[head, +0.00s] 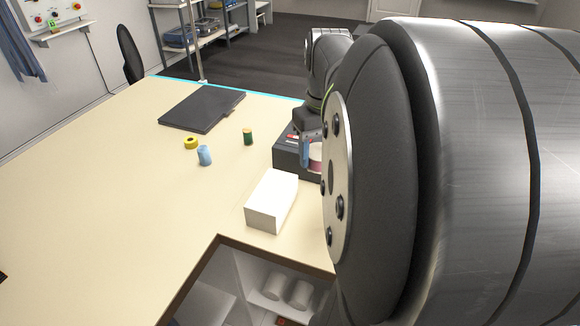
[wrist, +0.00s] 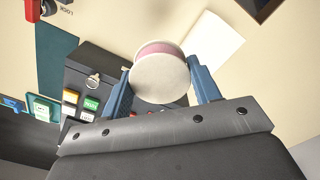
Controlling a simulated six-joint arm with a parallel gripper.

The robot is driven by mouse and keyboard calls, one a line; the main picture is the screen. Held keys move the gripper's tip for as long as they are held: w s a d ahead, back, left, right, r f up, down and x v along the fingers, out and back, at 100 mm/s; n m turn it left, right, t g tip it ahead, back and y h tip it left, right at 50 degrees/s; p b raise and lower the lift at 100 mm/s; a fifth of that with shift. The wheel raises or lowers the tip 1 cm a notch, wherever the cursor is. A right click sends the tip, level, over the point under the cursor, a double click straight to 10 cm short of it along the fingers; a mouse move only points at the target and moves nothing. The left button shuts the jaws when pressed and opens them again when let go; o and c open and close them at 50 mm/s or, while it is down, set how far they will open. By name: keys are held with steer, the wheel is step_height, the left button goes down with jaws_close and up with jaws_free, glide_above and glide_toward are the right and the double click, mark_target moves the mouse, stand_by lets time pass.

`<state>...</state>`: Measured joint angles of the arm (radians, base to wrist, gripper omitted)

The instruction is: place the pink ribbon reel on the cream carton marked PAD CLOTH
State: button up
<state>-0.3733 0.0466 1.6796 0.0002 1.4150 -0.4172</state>
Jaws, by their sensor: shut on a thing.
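My gripper (wrist: 159,68) has blue fingers and is shut on the pink ribbon reel (wrist: 158,48), which has a pale round flange facing the wrist camera. In the head view a blue finger of the gripper (head: 305,152) and a sliver of the reel (head: 316,158) show beside my arm, which hides the rest. The cream carton (head: 270,203) looks nearly white and lies on the table, nearer the head camera than the gripper. In the wrist view the carton (wrist: 215,44) is just beyond the reel to the upper right, apart from it. No marking is readable on it.
A dark case (head: 288,156) with a latch and coloured labels stands close by the gripper. A green spool (head: 248,137), a light blue roll (head: 204,155), a yellow ring (head: 191,143) and a dark flat board (head: 202,110) lie further left. The table's left side is clear.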

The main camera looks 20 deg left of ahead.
glide_above(272, 190)
step_height(272, 190, down, 7)
steer(key=shift+f, duration=1.95)
steer(key=shift+f, duration=0.1)
steer(key=o, duration=1)
step_height(272, 190, up, 12)
steer(key=shift+r, duration=0.15)
